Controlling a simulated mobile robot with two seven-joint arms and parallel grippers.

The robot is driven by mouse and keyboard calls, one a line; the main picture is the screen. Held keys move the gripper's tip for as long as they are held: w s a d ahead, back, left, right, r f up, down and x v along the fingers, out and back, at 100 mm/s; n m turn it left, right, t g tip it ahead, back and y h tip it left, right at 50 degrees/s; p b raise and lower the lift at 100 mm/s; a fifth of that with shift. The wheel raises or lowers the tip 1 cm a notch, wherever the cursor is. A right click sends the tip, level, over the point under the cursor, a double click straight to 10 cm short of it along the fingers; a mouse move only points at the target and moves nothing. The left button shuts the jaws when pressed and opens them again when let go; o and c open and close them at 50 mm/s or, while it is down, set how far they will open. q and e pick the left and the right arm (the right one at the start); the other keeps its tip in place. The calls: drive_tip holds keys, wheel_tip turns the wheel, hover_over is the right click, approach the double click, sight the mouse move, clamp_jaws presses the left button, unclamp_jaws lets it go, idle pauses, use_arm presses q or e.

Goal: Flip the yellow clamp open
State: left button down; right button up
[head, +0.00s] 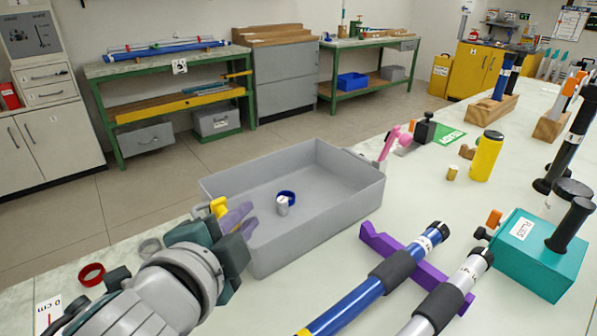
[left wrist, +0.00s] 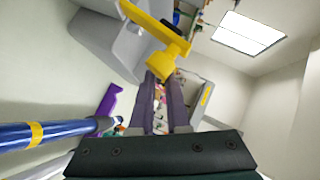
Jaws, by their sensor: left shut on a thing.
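The yellow clamp (head: 218,207) is at the near-left end of the grey tray, mostly hidden behind my left gripper (head: 238,220) in the head view. In the left wrist view the yellow clamp (left wrist: 160,35) is a bar with a rounded end, beside a grey block. The purple fingers of my left gripper (left wrist: 161,86) are at that rounded end and shut on it. My right gripper is not in view.
The grey tray (head: 325,218) holds a small blue-and-white part. A pink clamp (head: 389,143) is at its far end. A purple rack (head: 415,265) carries blue and silver rods on the right. A red ring (head: 92,274) lies at the left.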

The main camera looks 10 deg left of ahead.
use_arm(q)
drive_tip(key=shift+s+a+f+y, duration=0.2)
drive_tip(key=shift+a+f, duration=0.15)
drive_tip(key=shift+f, duration=0.1)
drive_tip(key=shift+s+a+f+y, duration=0.2)
drive_tip(key=shift+a+f, duration=0.1)
drive_tip(key=shift+f, duration=0.15)
drive_tip(key=c, duration=1.2)
unclamp_jaws()
drive_tip(key=shift+w, duration=0.1)
drive_tip(key=o, duration=0.6)
drive_tip(key=shift+a, duration=0.1)
drive_tip(key=shift+r, duration=0.1)
drive_tip(key=r+p+v, duration=0.1)
drive_tip(key=v, duration=0.9)
drive_tip(key=shift+w, duration=0.2)
